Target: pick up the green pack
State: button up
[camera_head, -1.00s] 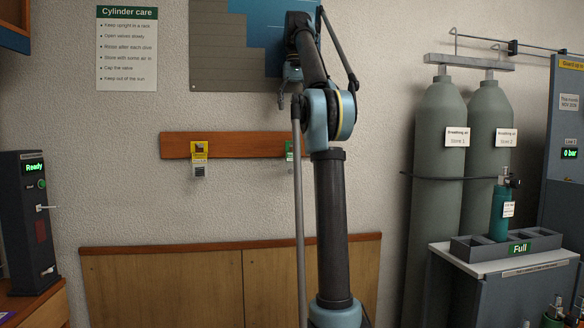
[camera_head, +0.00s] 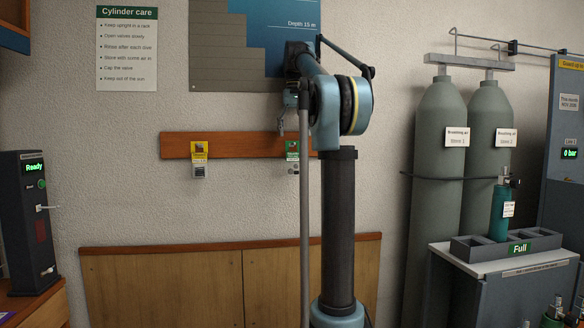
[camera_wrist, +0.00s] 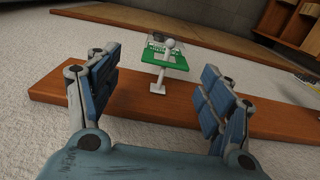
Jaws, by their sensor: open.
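The green pack (camera_head: 292,149) hangs on the wooden rail (camera_head: 240,145) on the wall, just left of my arm in the head view. In the wrist view the green pack (camera_wrist: 164,56) shows between and beyond my fingers, hung at a white peg with a round knob. My gripper (camera_wrist: 160,88) is open and empty, with blue padded fingers spread to either side of the pack and apart from it. In the head view my gripper (camera_head: 281,122) is small, just above the pack and partly hidden by my own arm.
A yellow pack (camera_head: 199,160) hangs on the same rail to the left. A dark panel reading Ready (camera_head: 33,212) stands far left. Large grey cylinders (camera_head: 440,170) and a rack reading Full (camera_head: 519,244) with a green cylinder stand at the right.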

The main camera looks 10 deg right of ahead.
aim_at(291, 158)
jog(key=shift+s+a+f, duration=0.1)
jog(key=shift+a+f, duration=0.05)
jog(key=shift+f, duration=1.75)
jog(key=shift+a+f, duration=0.15)
jog(key=shift+f, duration=1.7)
jog(key=shift+c, duration=0.3)
jog(key=c, duration=1.1)
